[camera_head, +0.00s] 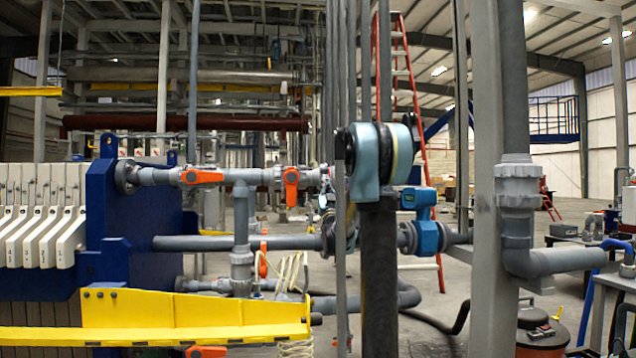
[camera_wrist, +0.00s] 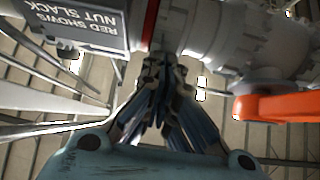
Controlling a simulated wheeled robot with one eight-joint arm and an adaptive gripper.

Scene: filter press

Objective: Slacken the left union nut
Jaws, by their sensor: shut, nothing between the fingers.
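In the wrist view a grey ribbed union nut (camera_wrist: 184,24) sits on a grey pipe at the top. A red band (camera_wrist: 150,24) shows at its left edge, beside a grey plate (camera_wrist: 84,20) reading "RED SHOWS NUT SLACK", upside down. My gripper (camera_wrist: 162,66) is shut and empty, its dark fingertips just below the nut and band. I cannot tell whether they touch. In the head view the upper pipe's right end (camera_head: 314,178) runs behind my arm, which hides most of my gripper. I cannot tell there which nut is the left one.
An orange valve handle (camera_wrist: 275,106) is close on the right in the wrist view. In the head view, orange handles (camera_head: 202,177) line the upper pipe. A yellow rail (camera_head: 190,312) crosses the lower left. A grey post (camera_head: 488,200) stands right of my arm.

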